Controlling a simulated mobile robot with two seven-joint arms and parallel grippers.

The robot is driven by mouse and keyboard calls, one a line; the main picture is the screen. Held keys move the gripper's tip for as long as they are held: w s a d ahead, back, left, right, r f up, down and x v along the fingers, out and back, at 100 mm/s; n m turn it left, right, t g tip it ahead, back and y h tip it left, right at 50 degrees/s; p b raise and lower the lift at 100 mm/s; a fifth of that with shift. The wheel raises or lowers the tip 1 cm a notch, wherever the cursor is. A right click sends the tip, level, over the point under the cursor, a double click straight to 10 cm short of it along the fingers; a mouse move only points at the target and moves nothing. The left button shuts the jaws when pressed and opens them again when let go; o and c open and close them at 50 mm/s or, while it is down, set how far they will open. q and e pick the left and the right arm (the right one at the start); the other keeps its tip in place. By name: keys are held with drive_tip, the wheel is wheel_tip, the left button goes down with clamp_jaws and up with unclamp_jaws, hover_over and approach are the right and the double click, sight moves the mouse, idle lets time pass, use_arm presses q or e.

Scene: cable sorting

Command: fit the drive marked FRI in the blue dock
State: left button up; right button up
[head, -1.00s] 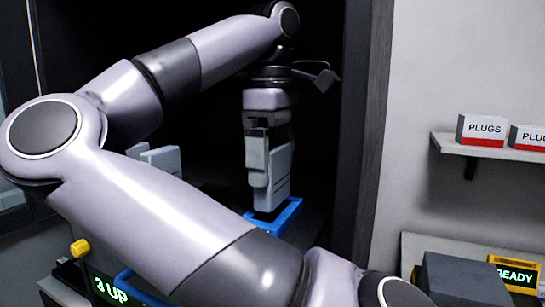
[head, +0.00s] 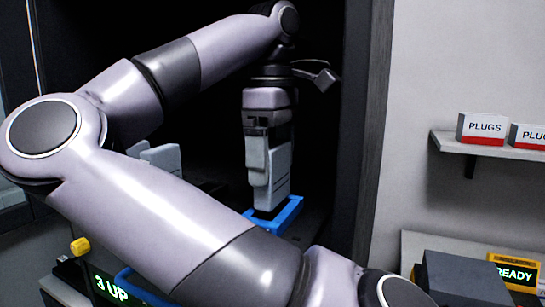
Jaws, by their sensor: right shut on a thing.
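My right gripper (head: 257,165) points down inside a dark cabinet and is shut on a pale grey drive (head: 279,172). The drive stands upright, its lower end at the blue dock (head: 289,218). I cannot tell how far its lower end is inside the dock. No FRI marking can be read on the side facing me. My own right arm crosses the middle of the view and hides much of the cabinet's shelf. My left gripper does not show.
Other pale grey drives (head: 163,158) stand at the left, partly behind my arm. A green "3 UP" display (head: 112,290) and a yellow knob (head: 80,246) are at lower left. At right are a wall shelf (head: 493,148) with PLUGS boxes (head: 483,129) and a READY display (head: 516,273).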

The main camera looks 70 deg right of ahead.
drive_tip(key=shift+f+b, duration=0.75)
drive_tip(key=shift+f, duration=0.65)
idle(1.6)
idle(0.3)
drive_tip(key=o, duration=0.9)
drive_tip(key=shift+o, duration=0.2)
drive_tip(key=shift+r+p, duration=0.8)
drive_tip(key=shift+r, duration=2.7)
